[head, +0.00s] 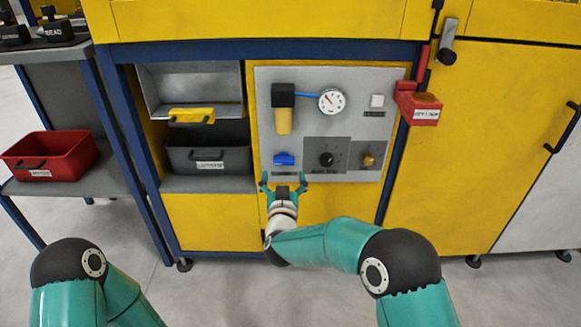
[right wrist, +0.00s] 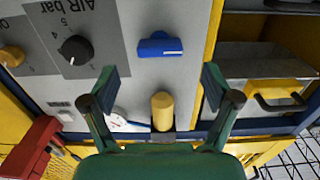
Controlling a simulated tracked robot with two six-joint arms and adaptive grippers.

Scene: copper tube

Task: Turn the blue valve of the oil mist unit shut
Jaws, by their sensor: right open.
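The blue valve (head: 284,159) sits low on the left of the grey panel (head: 340,85). Its handle lies roughly level across the panel, and in the right wrist view the blue valve (right wrist: 160,46) bears a small white mark. My right gripper (head: 284,178) is just below the valve, open and empty. In the right wrist view, the fingers of my right gripper (right wrist: 160,78) stand wide apart, with the valve lined up between them but beyond their tips, apart from both. My left arm shows at the lower left; its gripper is out of view.
A yellow filter bowl (head: 283,112) hangs above the valve, beside a gauge (head: 331,101). A black knob (head: 326,159) and brass knob (head: 368,160) are to the right. A red box (head: 418,107) juts out at the panel's right; bins (head: 208,158) stand left.

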